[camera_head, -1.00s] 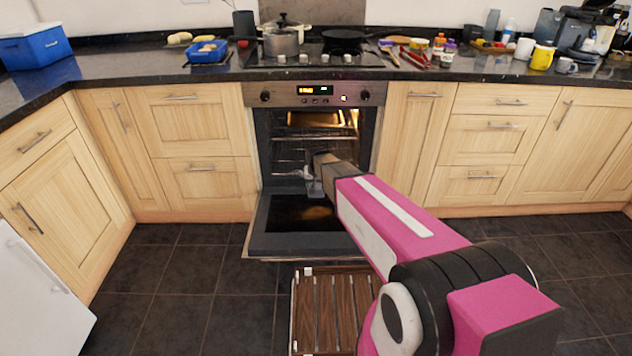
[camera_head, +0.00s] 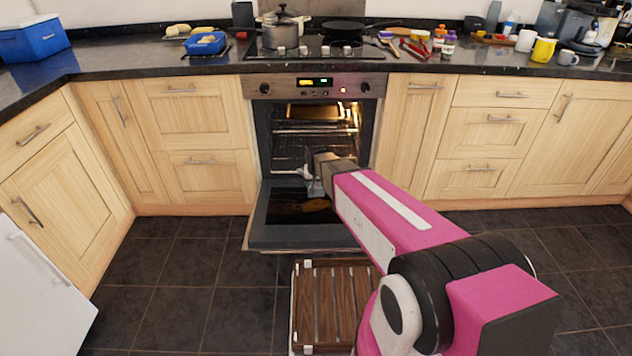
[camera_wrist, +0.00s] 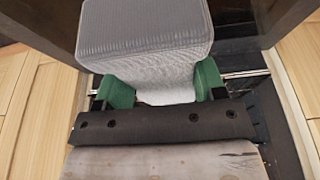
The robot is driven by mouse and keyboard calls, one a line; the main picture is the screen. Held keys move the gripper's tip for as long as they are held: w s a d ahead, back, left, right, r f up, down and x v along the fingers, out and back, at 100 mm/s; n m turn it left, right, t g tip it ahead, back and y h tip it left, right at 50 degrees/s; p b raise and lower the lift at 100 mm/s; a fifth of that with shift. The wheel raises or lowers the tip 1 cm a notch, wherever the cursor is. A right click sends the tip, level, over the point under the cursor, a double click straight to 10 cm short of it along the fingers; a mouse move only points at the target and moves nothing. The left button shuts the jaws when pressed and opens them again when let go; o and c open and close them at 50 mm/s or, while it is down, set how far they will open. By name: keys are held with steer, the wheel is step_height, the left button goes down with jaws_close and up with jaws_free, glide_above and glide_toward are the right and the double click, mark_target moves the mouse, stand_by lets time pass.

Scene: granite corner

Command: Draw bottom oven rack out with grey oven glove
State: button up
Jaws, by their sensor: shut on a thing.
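The oven (camera_head: 262,120) stands open with its door (camera_head: 285,237) folded down. My gripper (camera_head: 316,187) is at the oven mouth, low above the inner end of the door. In the wrist view its green fingers (camera_wrist: 165,85) are shut on the grey oven glove (camera_wrist: 145,30), which bulges up beyond them. A thin metal bar, apparently the front edge of the bottom rack (camera_wrist: 248,73), runs out on both sides of the fingers. The glove hides its middle, so I cannot see how the bar sits in the grip. In the head view the bottom rack's edge (camera_head: 287,171) shows faintly left of my gripper.
A higher rack (camera_head: 305,131) is inside the lit oven. A slatted wooden piece (camera_head: 325,300) lies low in front of the door. Cupboards (camera_head: 205,122) flank the oven. Pots (camera_head: 281,33) stand on the hob above. Dark floor (camera_head: 185,290) is clear to the left.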

mark_target(317, 187)
steer(key=shift+s, duration=2.5)
steer(key=shift+s, duration=2.9)
steer(key=shift+s, duration=1.75)
steer(key=shift+r, duration=0.1)
steer(key=r, duration=0.3)
steer(key=shift+w+r, duration=0.15)
steer(key=shift+w, duration=0.15)
